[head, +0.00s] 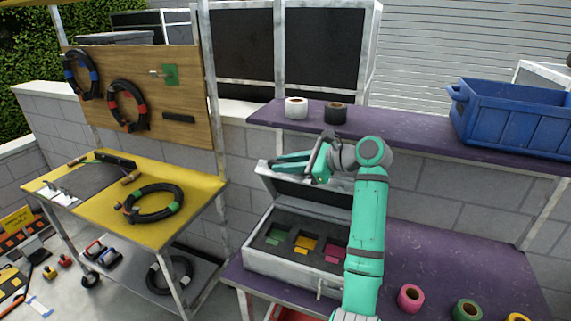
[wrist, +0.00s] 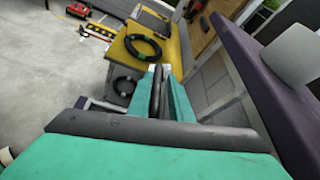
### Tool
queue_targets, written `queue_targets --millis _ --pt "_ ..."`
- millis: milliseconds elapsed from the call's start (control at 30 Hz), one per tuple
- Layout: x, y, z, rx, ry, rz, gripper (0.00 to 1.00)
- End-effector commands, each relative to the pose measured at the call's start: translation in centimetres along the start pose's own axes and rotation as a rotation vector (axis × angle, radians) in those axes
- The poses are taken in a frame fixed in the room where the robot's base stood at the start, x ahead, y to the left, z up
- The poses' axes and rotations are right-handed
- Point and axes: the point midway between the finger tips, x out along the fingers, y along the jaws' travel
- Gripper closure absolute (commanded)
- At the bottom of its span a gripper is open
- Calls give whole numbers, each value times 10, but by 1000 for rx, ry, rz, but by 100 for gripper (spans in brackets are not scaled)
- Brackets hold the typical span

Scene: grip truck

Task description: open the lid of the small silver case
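The small silver case (head: 290,270) stands on the left part of the purple workbench. Its lid (head: 338,212) is raised and leans back, with its dark lining facing the front. Green, yellow and pink pieces lie in the dark foam inside. My gripper (head: 274,165) is at the lid's upper edge and points left, overlapping part of the lid in the head view. Whether it touches the lid cannot be told. In the wrist view, the fingers (wrist: 160,70) are together with nothing visible held between them. My arm hides the case's right end.
A purple shelf (head: 410,129) above the bench carries a white roll (head: 296,107), a black roll (head: 335,112) and a blue crate (head: 515,120). Coloured tape rolls lie on the bench at right. A yellow cart (head: 190,217) with a coiled cable (head: 153,203) stands left.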

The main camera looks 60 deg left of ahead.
Motion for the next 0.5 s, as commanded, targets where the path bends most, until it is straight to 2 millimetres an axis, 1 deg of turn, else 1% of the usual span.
queue_targets --millis 167,267,367,500 --pt "-5 -1 -1 1 1 -5 82" --pt "-14 -2 -2 2 1 -7 82" --pt "-29 -2 -1 1 1 -8 82" --pt "-54 -1 0 -1 0 -4 82"
